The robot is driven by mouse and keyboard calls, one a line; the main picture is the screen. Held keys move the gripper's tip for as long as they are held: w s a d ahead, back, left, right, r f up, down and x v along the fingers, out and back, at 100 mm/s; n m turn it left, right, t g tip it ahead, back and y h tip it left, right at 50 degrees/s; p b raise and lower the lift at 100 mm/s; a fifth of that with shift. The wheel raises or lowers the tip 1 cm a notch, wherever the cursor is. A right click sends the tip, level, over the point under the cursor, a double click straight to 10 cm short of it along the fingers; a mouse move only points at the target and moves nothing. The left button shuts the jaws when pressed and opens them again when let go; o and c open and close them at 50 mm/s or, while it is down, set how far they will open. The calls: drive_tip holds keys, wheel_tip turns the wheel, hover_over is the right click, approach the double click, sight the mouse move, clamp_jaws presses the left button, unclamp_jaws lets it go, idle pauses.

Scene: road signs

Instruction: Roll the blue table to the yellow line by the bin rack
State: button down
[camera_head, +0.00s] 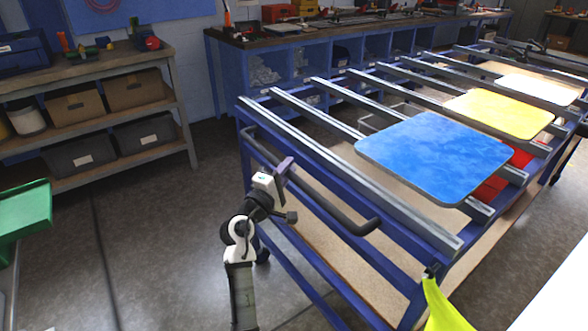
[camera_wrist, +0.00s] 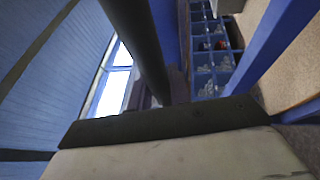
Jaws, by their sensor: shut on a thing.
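The blue table (camera_head: 325,191) is a blue-framed cart with grey rails across its top, filling the right half of the head view. A dark handle bar (camera_head: 330,205) runs along its near left side and shows as a thick dark bar in the wrist view (camera_wrist: 140,45). My gripper (camera_head: 283,169) is at this bar, shut on it; the exact finger contact is hard to see. A wooden shelf unit (camera_head: 120,58) with brown and dark bins stands at the left; I cannot tell if it is the bin rack. No yellow line is visible.
A blue (camera_head: 435,155), a yellow (camera_head: 500,113) and a white sign plate (camera_head: 538,88) lie on the rails. A blue cubby bench (camera_head: 235,75) stands behind. A green tray (camera_head: 22,210) is at the left edge. Grey floor (camera_head: 150,230) between shelf and table is clear.

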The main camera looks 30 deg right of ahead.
drive_tip(key=shift+w+a+r, duration=0.1)
drive_tip(key=shift+a+r, duration=0.15)
drive_tip(key=shift+a, duration=0.25)
drive_tip(key=shift+w+a+r, duration=0.1)
drive_tip(key=shift+a+r, duration=0.1)
drive_tip(key=shift+a, duration=0.25)
drive_tip(key=shift+d, duration=0.1)
drive_tip(key=c, duration=1.3)
unclamp_jaws()
drive_tip(key=shift+f, duration=0.1)
drive_tip(key=shift+s+d+f, duration=0.1)
drive_tip(key=b+v, duration=0.3)
drive_tip(key=v, duration=1.1)
drive_tip(key=shift+d+f, duration=0.1)
drive_tip(key=shift+d, duration=0.05)
